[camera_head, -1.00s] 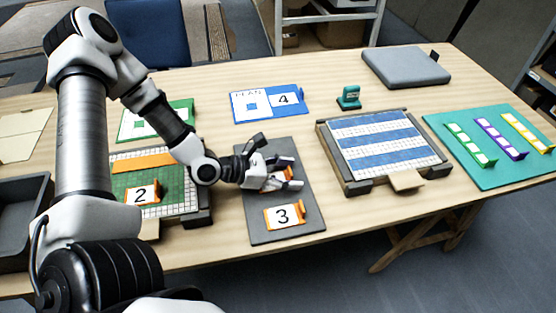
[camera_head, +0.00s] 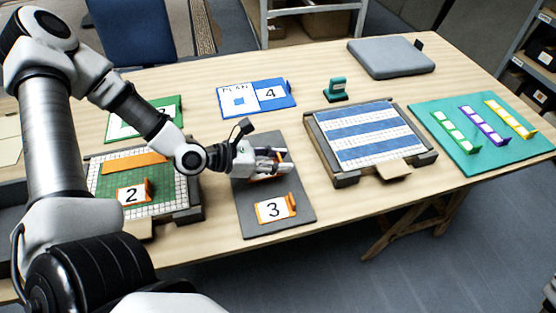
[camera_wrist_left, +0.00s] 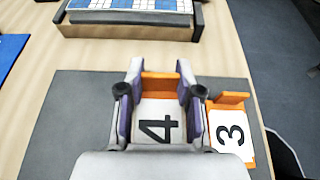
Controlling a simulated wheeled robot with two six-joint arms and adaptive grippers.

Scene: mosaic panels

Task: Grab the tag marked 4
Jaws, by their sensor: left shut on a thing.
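The tag marked 4 (camera_wrist_left: 157,122) is white with an orange upright edge and lies between my left gripper's fingers in the left wrist view. My left gripper (camera_head: 270,162) is over the far part of the dark grey mat (camera_head: 275,225) in the head view; it also shows in the left wrist view (camera_wrist_left: 159,92), shut on the tag marked 4. In the head view the fingers hide most of that tag. The tag marked 3 (camera_head: 272,209) lies on the near part of the mat, beside the held one. My right gripper is out of view.
The orange tag marked 2 (camera_head: 132,194) lies on a green gridded panel at left. A blue-and-white striped mosaic panel (camera_head: 370,134) and a teal mat (camera_head: 480,160) with coloured strips are at right.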

